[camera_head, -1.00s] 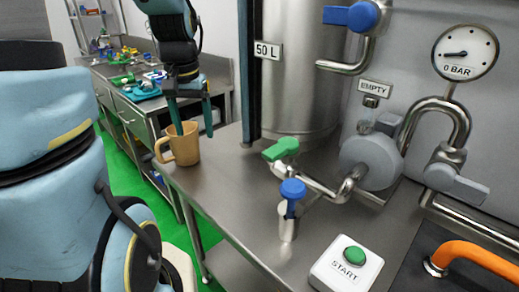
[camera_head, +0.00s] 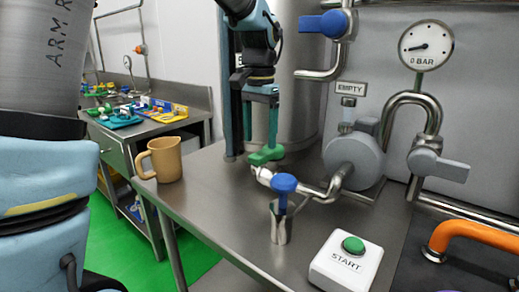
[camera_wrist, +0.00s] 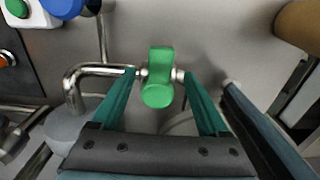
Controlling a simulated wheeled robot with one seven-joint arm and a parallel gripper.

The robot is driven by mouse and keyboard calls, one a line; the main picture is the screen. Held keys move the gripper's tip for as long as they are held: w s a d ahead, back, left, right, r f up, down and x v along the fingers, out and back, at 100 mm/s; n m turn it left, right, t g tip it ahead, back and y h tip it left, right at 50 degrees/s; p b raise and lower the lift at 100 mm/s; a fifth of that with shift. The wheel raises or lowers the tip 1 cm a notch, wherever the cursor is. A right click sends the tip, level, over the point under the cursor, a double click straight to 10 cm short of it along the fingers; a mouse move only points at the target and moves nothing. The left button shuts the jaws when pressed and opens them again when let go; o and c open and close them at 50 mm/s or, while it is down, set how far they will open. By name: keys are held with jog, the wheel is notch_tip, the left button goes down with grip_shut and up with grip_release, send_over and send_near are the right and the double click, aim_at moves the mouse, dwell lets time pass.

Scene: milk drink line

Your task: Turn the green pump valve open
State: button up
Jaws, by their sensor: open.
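The green pump valve handle (camera_head: 266,155) sits on the metal pipe beside the steel tank. In the wrist view the green handle (camera_wrist: 158,77) stands between the two teal fingers of my gripper (camera_wrist: 160,78), with a gap on each side. In the head view my gripper (camera_head: 262,140) points down from above, its fingertips at the handle. My gripper is open and does not hold the handle. The fingers partly hide the handle in the head view.
A blue valve (camera_head: 284,184) stands just right of the green one. A white START box (camera_head: 346,262) with a green button is at the front. A tan mug (camera_head: 162,159) stands at the left table edge. A grey pump (camera_head: 354,162) and gauge (camera_head: 426,46) reading 0 BAR are behind.

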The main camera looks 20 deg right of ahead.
aim_at(260, 154)
jog(key=shift+f, duration=2.05)
jog(key=shift+c, duration=0.2)
grip_shut()
